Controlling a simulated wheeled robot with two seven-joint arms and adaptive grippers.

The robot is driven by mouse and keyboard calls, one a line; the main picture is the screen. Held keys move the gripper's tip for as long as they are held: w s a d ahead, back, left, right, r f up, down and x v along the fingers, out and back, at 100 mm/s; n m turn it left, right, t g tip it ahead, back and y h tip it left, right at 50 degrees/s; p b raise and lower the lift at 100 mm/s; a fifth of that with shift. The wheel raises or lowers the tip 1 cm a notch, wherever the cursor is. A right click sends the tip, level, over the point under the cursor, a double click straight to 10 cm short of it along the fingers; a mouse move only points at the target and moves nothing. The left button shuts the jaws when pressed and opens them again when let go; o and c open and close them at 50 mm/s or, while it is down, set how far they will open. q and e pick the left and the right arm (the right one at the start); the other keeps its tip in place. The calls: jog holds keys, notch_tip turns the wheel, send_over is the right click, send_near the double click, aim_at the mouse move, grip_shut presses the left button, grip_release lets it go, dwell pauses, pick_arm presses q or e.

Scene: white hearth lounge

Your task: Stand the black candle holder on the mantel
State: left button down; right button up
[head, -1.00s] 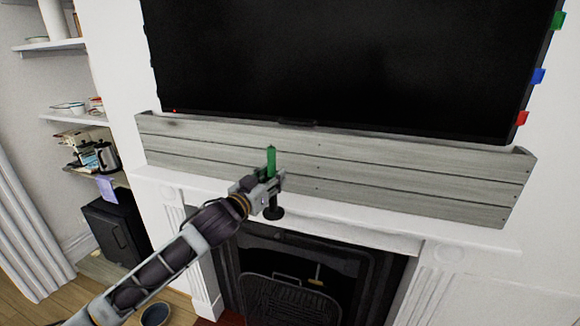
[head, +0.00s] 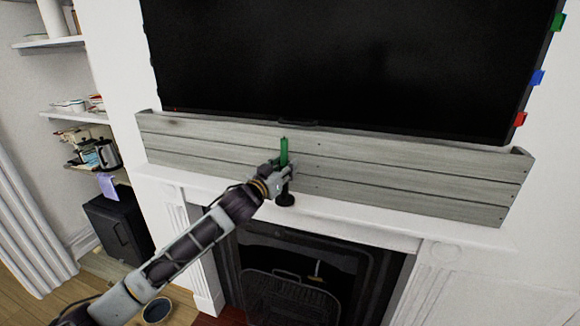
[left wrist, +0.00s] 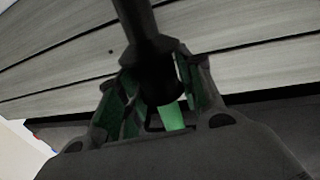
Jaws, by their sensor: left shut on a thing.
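The black candle holder (head: 286,199) carries a green candle (head: 284,150) and stands upright in the head view. My left gripper (head: 283,179) is shut around the holder's upper part, just below the candle. The holder's round base shows over the white mantel (head: 342,216), in front of the grey plank box; I cannot tell whether it touches the mantel. In the left wrist view the holder's dark stem (left wrist: 139,22) passes between the fingers, with a bit of green candle (left wrist: 172,116) behind. My right gripper is not in view.
The grey wooden plank box (head: 400,180) fills the back of the mantel, below a large black television (head: 340,60). The dark fireplace (head: 300,265) opens beneath. The mantel's front strip to the right is clear.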

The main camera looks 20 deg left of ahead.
pick_arm(q)
jog(key=shift+w+r, duration=0.1)
jog(key=shift+r, duration=0.05)
jog(key=shift+w+d+f+p, duration=0.15)
jog(key=shift+w+f+p, duration=0.1)
jog(key=shift+w, duration=0.35)
jog(key=shift+w+d+f+p, duration=0.15)
jog(key=shift+w+f, duration=0.1)
jog(key=shift+w, duration=0.35)
jog(key=shift+w+d+f+p, duration=0.1)
jog(key=shift+w+f+p, duration=0.15)
jog(key=shift+w, duration=0.35)
jog(key=shift+f, duration=0.15)
jog(key=c, duration=0.9)
grip_release()
jog(key=shift+f, duration=0.1)
jog(key=shift+c, duration=0.2)
jog(key=shift+s+a+b, duration=0.2)
jog(key=shift+s+b, duration=0.1)
jog(key=shift+s, duration=0.75)
jog(key=s+a+b, duration=0.2)
jog(key=s, duration=0.7)
jog(key=shift+s, duration=0.35)
